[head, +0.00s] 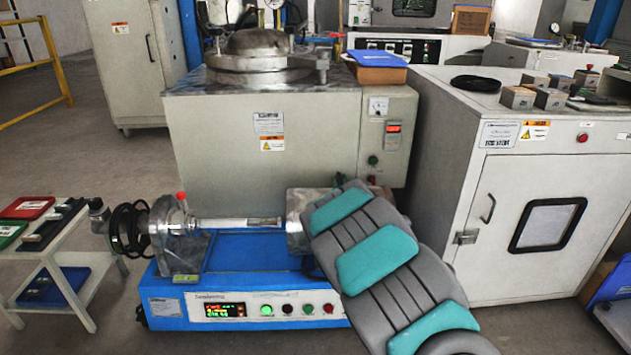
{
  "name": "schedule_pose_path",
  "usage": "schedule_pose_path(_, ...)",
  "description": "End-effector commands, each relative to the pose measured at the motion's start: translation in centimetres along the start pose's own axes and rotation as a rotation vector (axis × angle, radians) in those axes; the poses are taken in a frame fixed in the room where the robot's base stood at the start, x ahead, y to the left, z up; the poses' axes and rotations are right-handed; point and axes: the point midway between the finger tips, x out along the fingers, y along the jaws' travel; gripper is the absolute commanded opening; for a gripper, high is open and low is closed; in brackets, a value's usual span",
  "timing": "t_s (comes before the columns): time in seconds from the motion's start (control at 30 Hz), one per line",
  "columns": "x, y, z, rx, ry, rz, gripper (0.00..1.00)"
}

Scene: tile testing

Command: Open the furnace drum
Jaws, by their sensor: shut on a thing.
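A blue tube furnace unit (240,250) with a lit display and several round buttons stands low in the middle. A pale tube (240,222) runs across its top from a metal end bracket (176,240) at left. At right the tube meets a grey metal body (299,206), which looks like the furnace drum. My grey arm with teal pads covers most of this body, so I cannot tell whether it is open. My gripper is hidden behind the arm, and its contact with the drum does not show.
A large grey machine (215,135) with a round metal lid stands behind. A white cabinet (490,235) with a windowed door stands close at right. A small white cart (75,236) with trays is at left. Open floor shows at far left.

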Motion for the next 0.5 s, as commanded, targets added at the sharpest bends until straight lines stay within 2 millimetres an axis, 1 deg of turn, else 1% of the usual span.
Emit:
schedule_pose_path(0.03,0.0,1.0,-0.1,-0.001,0.002,0.002,0.0)
schedule_pose_path(0.2,0.0,2.7,0.4,0.0,0.001,0.001,0.0)
schedule_pose_path(0.3,0.0,3.1,0.5,0.0,0.001,0.0,0.0)
schedule_pose_path(0.5,0.1,3.1,0.5,-0.001,0.002,-0.001,0.0)
